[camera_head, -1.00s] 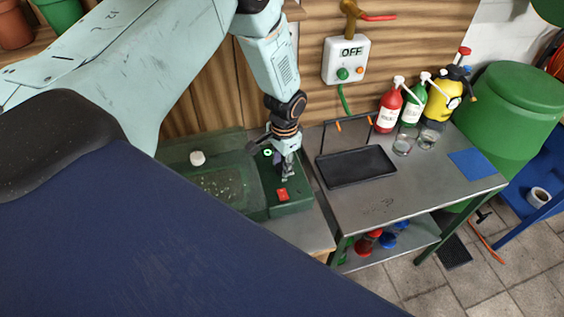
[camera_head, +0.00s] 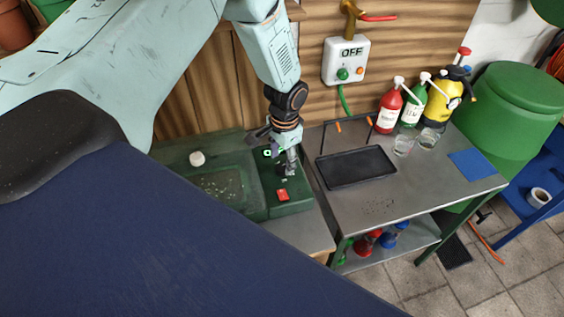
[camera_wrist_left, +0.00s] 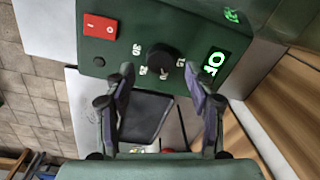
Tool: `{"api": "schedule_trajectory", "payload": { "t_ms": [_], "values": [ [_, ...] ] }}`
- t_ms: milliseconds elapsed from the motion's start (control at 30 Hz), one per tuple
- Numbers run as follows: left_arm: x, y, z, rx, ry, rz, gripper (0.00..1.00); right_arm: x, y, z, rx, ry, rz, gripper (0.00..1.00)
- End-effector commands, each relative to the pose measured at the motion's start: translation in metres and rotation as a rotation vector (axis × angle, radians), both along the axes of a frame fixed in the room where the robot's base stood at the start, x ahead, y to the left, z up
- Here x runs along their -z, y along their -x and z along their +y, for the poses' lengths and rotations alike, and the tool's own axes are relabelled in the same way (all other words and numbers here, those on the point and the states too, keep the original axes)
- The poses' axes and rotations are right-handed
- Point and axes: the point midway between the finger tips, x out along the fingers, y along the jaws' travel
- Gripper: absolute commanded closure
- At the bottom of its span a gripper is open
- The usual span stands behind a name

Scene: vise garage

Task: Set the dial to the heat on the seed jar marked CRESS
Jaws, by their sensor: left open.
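The dial (camera_wrist_left: 160,59) is a black round knob on a green control box, with white numbers around it, 30 among them. Beside it a small display (camera_wrist_left: 211,65) glows with green digits, turned in this view and hard to read. My left gripper (camera_wrist_left: 158,72) is open, its two fingers apart on either side of the dial, with no clear contact. In the head view my left gripper (camera_head: 288,170) points down over the control box (camera_head: 292,208) and hides most of the dial. I cannot make out a jar marked CRESS. My right gripper is out of view.
A red rocker switch (camera_head: 282,195) sits close to the gripper on the box. The green tray (camera_head: 226,205) lies left. A metal cart (camera_head: 400,202) to the right holds a black tray (camera_head: 356,167), clear glasses (camera_head: 403,146) and bottles. An OFF box (camera_head: 346,60) hangs behind.

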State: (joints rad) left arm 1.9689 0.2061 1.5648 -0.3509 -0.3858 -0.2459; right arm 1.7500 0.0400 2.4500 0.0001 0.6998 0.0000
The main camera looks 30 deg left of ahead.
Motion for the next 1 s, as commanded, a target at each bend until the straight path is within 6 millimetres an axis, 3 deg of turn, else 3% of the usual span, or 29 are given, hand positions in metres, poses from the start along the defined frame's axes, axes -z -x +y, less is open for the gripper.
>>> {"api": "schedule_trajectory", "payload": {
  "t_ms": [200,400,600,1000],
  "values": [
    [-0.048,0.0,-0.003,0.0,0.001,-0.005,0.45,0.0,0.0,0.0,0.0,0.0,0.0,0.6],
    [-0.08,0.001,-0.004,-0.001,0.0,-0.003,0.45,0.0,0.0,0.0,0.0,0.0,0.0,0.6],
    [-0.094,0.002,-0.005,-0.001,0.0,-0.001,0.45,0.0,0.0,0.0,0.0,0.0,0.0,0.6],
    [-0.095,0.002,-0.005,-0.001,0.0,-0.001,0.45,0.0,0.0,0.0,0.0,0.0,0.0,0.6]
  ]
}}
